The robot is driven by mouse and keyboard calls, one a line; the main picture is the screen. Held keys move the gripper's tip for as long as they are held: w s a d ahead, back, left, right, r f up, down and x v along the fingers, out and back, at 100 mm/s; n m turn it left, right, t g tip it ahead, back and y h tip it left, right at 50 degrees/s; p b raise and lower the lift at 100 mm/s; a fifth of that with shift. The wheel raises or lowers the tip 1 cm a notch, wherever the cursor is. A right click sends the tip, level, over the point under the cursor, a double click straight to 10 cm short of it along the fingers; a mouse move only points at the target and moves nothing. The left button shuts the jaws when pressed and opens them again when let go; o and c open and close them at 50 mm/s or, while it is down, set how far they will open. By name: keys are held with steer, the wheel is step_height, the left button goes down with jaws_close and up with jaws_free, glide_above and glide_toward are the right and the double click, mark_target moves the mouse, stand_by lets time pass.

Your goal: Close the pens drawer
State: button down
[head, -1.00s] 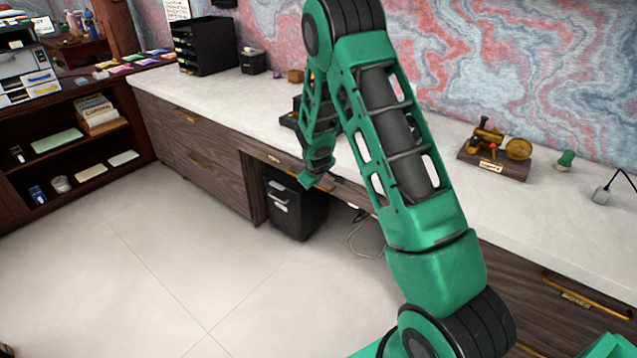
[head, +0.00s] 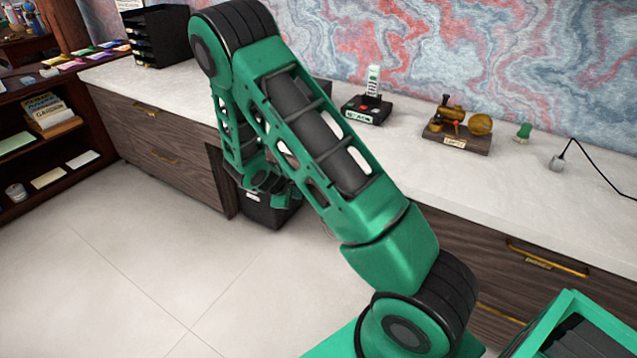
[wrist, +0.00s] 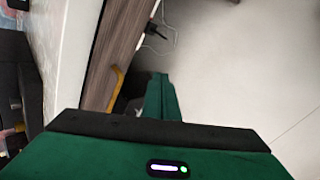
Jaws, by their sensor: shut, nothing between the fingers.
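In the wrist view a wood drawer front (wrist: 122,45) with a brass handle (wrist: 115,88) lies just left of my gripper (wrist: 160,85), under the pale desk edge. I see no open gap at its top, and no label there that I can read. My gripper is shut and empty, its green fingers beside the handle; I cannot tell whether they touch the front. In the head view my gripper (head: 278,190) is low in front of the desk, and my arm hides the middle drawer. Which drawer is for pens cannot be read.
A black bin (head: 265,212) stands under the desk behind my gripper. Drawers with brass handles show at left (head: 147,110) and right (head: 545,258). A brass model (head: 460,128) and a black device (head: 367,108) stand on the desktop. The floor at left is clear.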

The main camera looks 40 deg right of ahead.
steer(key=s+f+n+h, duration=0.3)
steer(key=s+n+h, duration=0.2)
steer(key=n, duration=0.2)
step_height(320, 180, up, 3)
steer(key=s+a+n+t+h, duration=0.1)
steer(key=a+n+t+h, duration=0.1)
steer(key=n+t+h, duration=0.4)
steer(key=w+d+g+y, duration=0.1)
steer(key=w+d, duration=0.4)
steer(key=d, duration=0.7)
steer(key=shift+w+d+r+n+g, duration=0.25)
steer(key=shift+d+n+g, duration=0.15)
steer(key=shift+g, duration=0.3)
